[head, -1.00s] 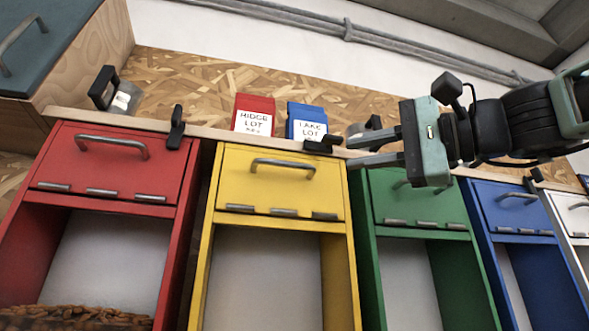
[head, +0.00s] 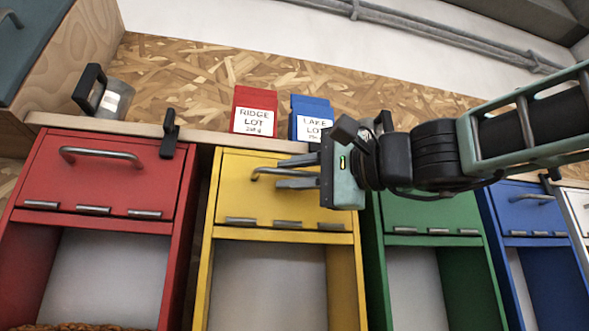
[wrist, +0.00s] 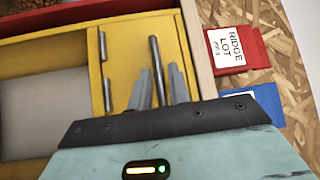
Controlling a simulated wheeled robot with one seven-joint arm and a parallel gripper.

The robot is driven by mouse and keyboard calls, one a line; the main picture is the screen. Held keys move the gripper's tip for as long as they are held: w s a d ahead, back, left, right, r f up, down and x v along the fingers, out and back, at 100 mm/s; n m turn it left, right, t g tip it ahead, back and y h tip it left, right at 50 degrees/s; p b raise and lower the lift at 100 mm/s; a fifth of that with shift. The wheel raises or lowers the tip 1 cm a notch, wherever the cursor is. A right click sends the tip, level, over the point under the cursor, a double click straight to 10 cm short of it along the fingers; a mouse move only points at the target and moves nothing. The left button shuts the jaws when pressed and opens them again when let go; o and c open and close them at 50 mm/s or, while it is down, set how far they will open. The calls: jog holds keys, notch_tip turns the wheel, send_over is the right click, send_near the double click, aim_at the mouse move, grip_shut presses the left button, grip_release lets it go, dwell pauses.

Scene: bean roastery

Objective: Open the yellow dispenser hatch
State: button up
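The yellow dispenser (head: 203,270) has a closed yellow hatch (head: 232,190) at its top, with several hinges along the lower edge. Its grey bar handle (head: 257,171) runs across the upper part of the hatch and is partly hidden by my gripper. My gripper (head: 285,173) reaches in from the right, its fingers at the handle. In the wrist view my gripper (wrist: 160,78) has its fingers apart, one on each side of the handle (wrist: 157,60). A gap shows beside the bar, so it is open around the handle and not clamped.
A red dispenser (head: 95,190) stands left; green (head: 425,212) and blue (head: 530,212) ones stand right. My arm covers part of the green dispenser.

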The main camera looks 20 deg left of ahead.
grip_shut()
jog(key=shift+f, duration=0.1)
jog(key=s+d+f+n+g+y+b, duration=0.1)
jog(key=f+n+g+y+b, duration=0.1)
jog(key=b, duration=1)
jog(key=s+d+f+n+g+y+b, duration=0.1)
jog(key=s+f+n+g+y+b, duration=0.1)
jog(key=n+b, duration=0.5)
jog(key=f+y+b, duration=0.1)
jog(key=b, duration=0.5)
jog(key=shift+s+n+y, duration=0.25)
jog(key=shift+n+y, duration=0.05)
jog(key=shift+y, duration=0.1)
jog(key=shift+s+d+f+b, duration=0.1)
jog(key=shift+d+b, duration=0.05)
jog(key=shift+b, duration=0.15)
